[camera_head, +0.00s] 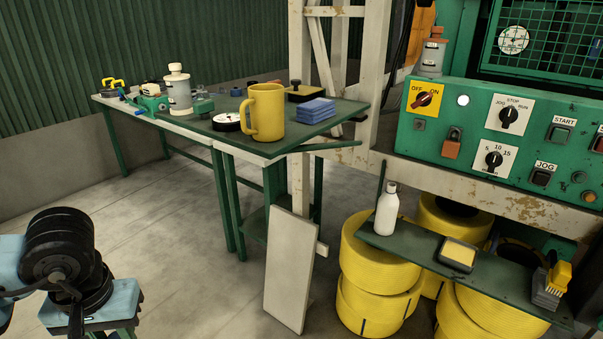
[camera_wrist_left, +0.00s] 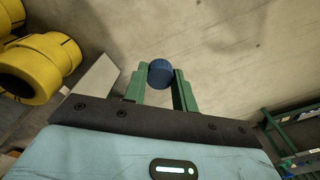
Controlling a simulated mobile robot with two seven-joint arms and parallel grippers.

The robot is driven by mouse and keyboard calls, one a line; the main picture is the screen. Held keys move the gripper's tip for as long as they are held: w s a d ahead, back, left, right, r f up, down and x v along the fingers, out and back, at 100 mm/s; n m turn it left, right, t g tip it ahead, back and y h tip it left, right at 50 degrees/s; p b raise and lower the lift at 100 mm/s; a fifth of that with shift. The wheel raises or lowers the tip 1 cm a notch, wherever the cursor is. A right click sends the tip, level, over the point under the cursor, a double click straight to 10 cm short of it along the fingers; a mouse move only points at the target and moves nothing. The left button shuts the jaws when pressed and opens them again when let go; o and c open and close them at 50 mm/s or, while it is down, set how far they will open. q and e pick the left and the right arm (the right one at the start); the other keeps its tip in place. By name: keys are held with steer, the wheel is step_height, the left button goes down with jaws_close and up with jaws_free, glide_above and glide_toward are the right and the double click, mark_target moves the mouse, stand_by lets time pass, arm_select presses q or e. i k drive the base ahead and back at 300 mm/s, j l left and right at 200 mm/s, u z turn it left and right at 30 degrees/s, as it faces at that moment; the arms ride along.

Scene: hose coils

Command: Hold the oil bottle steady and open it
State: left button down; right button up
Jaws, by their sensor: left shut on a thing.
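A white bottle (camera_head: 387,210) stands upright on the green shelf board in front of the machine in the head view. Its top looks pale grey and is too small to make out. My left gripper (camera_wrist_left: 160,78) is shut on a round blue cap (camera_wrist_left: 160,71), held between its two green fingers. Nothing shows under the cap but floor, blurred by distance. In the head view my left arm is at the lower left, far from the white bottle, and its fingertips are cut off by the bottom edge. My right gripper is not in view.
A green table holds a yellow mug (camera_head: 263,112), a blue stack of pads (camera_head: 316,111) and a grey container (camera_head: 179,93). Yellow hose coils (camera_head: 375,260) stand under the shelf board (camera_head: 400,240). A pale panel (camera_head: 288,270) leans by the table. The floor at left is clear.

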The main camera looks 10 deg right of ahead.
mark_target(387, 206)
steer(key=k, duration=0.65)
steer(key=z, duration=1.2)
steer(key=i+z, duration=0.15)
steer(key=z, duration=0.2)
steer(key=i+l, duration=0.1)
steer(key=i, duration=1.5)
steer(key=l, duration=0.1)
